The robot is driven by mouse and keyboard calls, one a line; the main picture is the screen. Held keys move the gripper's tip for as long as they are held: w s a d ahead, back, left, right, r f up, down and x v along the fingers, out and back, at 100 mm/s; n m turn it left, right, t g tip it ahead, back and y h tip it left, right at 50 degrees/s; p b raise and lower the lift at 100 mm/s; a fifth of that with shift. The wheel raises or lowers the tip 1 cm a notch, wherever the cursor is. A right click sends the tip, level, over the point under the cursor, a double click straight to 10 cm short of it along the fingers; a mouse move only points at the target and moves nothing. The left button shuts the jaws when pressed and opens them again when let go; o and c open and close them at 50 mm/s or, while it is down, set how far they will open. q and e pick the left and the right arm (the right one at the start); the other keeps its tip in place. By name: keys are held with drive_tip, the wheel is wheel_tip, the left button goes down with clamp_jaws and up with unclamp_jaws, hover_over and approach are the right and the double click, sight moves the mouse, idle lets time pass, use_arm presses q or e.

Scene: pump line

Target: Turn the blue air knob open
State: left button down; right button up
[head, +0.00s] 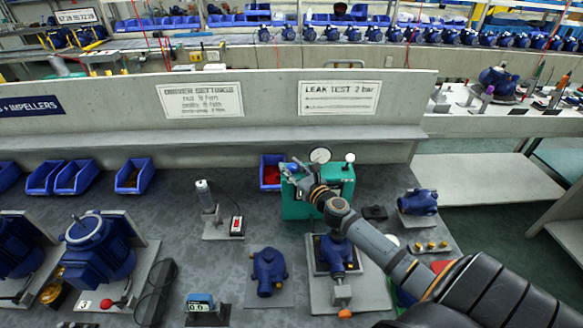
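The green leak test box (346,188) stands at the back of the grey bench, with a round white-faced gauge (320,155) and a white-tipped lever (350,158) on top. My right arm reaches in from the lower right, and its gripper (296,169) is at the upper left of the box. A small patch of blue shows by the fingertips. I cannot tell if it is the blue air knob, or whether the fingers touch it. My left gripper is not in view.
A blue pump (338,252) sits in a fixture under my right forearm. Another blue pump (268,270) is to its left, and one (418,201) is at the right. A blue bin (271,172) with red parts touches the box's left side.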

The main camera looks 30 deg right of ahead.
drive_tip(key=shift+o, duration=1.4)
drive_tip(key=s, duration=1.2)
